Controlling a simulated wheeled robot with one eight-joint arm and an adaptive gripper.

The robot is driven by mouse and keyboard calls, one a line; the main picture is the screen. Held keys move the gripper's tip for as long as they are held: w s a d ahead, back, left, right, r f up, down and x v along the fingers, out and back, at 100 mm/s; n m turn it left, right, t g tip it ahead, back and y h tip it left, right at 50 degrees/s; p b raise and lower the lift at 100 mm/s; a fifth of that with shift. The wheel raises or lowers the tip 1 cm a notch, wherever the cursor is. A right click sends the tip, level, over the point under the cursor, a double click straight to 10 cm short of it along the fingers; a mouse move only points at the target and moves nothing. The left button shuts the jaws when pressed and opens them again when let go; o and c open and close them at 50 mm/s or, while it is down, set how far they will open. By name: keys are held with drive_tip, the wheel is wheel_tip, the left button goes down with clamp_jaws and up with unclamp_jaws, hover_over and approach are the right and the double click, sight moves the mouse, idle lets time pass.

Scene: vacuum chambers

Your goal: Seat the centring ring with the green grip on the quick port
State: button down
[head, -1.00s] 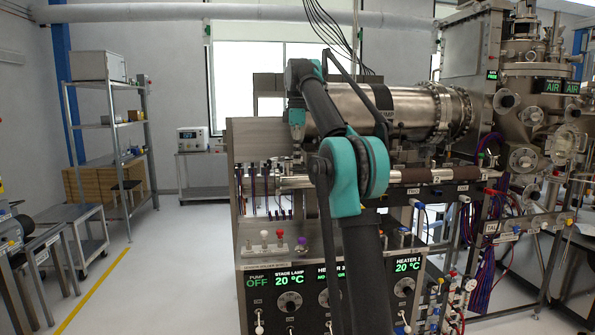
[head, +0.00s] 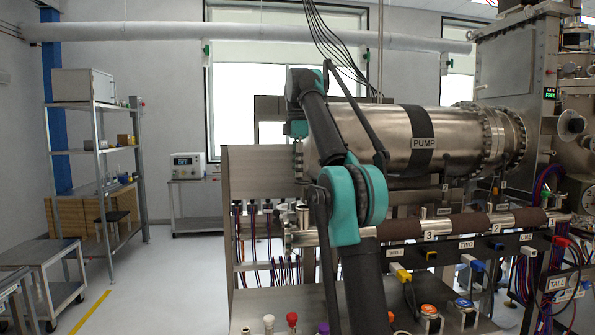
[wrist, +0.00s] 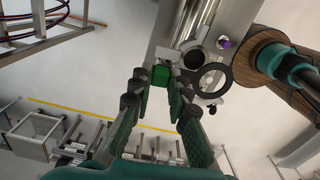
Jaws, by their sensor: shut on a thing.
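In the wrist view my gripper (wrist: 157,88) is shut on a small green grip (wrist: 160,75), which sits between its fingertips. A small pale piece shows just beyond the grip; I cannot make out the shape of the centring ring itself. To the right of the grip is a round, dark open port (wrist: 196,59) at the end of a metal pipe, probably the quick port. A dark open ring (wrist: 212,80) lies beside the port's mouth, perhaps its clamp. The grip appears apart from the port. In the head view my arm hides the gripper and the ring.
A purple knob (wrist: 224,43) is close to the port. In the head view the large pump cylinder (head: 390,138) lies above a pipe with brown sleeves (head: 470,222). Cables (head: 410,290) hang at the front right. Open floor (head: 165,270) lies to the left.

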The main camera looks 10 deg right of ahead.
drive_tip(key=shift+w, duration=0.45)
drive_tip(key=shift+f, duration=2.4)
drive_tip(key=shift+f, duration=1.3)
idle(0.9)
drive_tip(key=c, duration=1.4)
unclamp_jaws()
drive_tip(key=shift+r, duration=0.1)
drive_tip(key=shift+r, duration=3.4)
